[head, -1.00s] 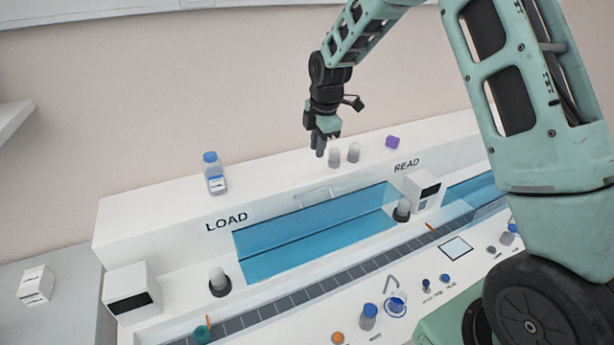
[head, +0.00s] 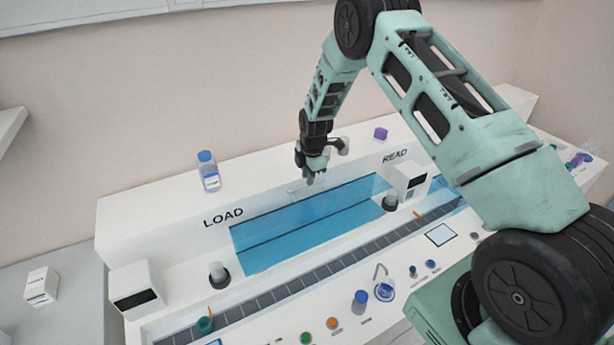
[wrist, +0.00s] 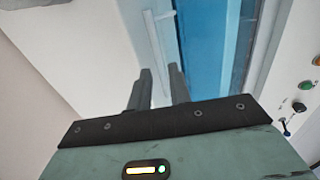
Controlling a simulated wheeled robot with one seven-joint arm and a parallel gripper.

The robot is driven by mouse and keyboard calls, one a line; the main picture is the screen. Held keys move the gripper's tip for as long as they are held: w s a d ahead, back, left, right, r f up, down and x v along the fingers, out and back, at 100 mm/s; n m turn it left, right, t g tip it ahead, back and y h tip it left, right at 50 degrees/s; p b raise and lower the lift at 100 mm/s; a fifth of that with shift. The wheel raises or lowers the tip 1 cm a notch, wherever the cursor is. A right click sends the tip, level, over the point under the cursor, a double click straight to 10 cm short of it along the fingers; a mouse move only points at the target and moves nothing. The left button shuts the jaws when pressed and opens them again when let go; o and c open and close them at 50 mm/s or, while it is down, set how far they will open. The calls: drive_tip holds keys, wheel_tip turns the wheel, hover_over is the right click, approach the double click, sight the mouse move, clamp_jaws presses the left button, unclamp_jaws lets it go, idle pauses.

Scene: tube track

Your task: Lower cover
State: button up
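The cover is a clear blue panel (head: 310,222) between the LOAD and READ labels; I cannot tell its exact tilt. A thin pale bar handle (head: 303,193) stands at its back edge. In the wrist view the handle (wrist: 157,42) runs lengthwise beyond my fingertips, left of the blue panel (wrist: 208,40). My gripper (head: 311,179) is just above the right end of the handle, pointing down. Contact with the handle is not visible.
A white box unit (head: 407,181) stands by READ, another (head: 136,289) at front left. A grey belt track (head: 290,287) runs along the front.

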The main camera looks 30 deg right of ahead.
drive_tip(key=shift+w+f+p, duration=0.15)
drive_tip(key=shift+f, duration=0.55)
drive_tip(key=shift+w+f+p, duration=0.15)
drive_tip(key=shift+f, duration=0.55)
clamp_jaws()
